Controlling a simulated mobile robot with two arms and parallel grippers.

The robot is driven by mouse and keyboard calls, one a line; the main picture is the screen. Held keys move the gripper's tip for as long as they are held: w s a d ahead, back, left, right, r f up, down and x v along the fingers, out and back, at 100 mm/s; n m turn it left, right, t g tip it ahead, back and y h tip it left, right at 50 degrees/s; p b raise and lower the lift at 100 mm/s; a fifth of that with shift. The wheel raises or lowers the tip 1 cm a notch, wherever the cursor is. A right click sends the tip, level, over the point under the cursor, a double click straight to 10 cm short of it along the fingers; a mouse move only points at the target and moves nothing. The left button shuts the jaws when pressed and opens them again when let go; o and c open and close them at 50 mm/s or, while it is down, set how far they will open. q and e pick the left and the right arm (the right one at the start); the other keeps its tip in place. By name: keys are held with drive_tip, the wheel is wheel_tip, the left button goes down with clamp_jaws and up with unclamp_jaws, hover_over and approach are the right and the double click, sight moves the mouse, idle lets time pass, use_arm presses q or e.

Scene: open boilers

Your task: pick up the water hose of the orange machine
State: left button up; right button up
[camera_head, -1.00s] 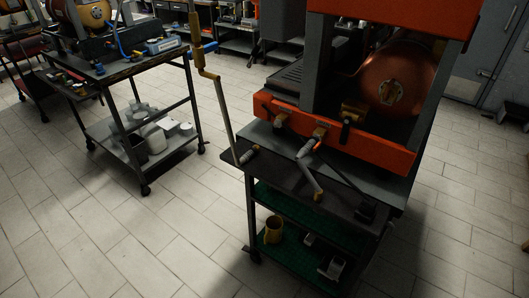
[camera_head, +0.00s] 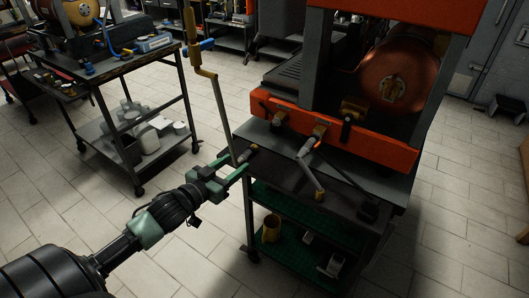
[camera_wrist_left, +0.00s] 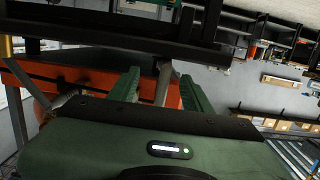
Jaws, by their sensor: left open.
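The orange machine (camera_head: 340,130) sits on a dark cart at the right. A grey tube (camera_head: 310,170) with brass ends hangs from its front over the cart top. I cannot tell which part is the water hose. In the left wrist view, a grey tube (camera_wrist_left: 162,85) shows between the open fingers (camera_wrist_left: 160,88); contact cannot be told. My right gripper is out of view.
The cart has green lower shelves (camera_head: 290,225) with a yellow cup (camera_head: 271,228). Another cart (camera_head: 125,70) stands at left. Tiled floor between the carts is clear.

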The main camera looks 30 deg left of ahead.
sight(241, 157)
use_arm(q)
drive_tip(key=shift+w+f+p, duration=0.2)
drive_tip(key=shift+w+p, duration=0.05)
drive_tip(key=shift+w, duration=0.9)
drive_tip(key=shift+w+f+p, duration=0.2)
drive_tip(key=shift+w+f, duration=0.05)
drive_tip(key=shift+w, duration=0.95)
drive_tip(key=shift+w+f+p, duration=0.2)
drive_tip(key=shift+w+p, duration=0.05)
drive_tip(key=shift+w, duration=0.9)
drive_tip(key=shift+c, duration=0.3)
clamp_jaws()
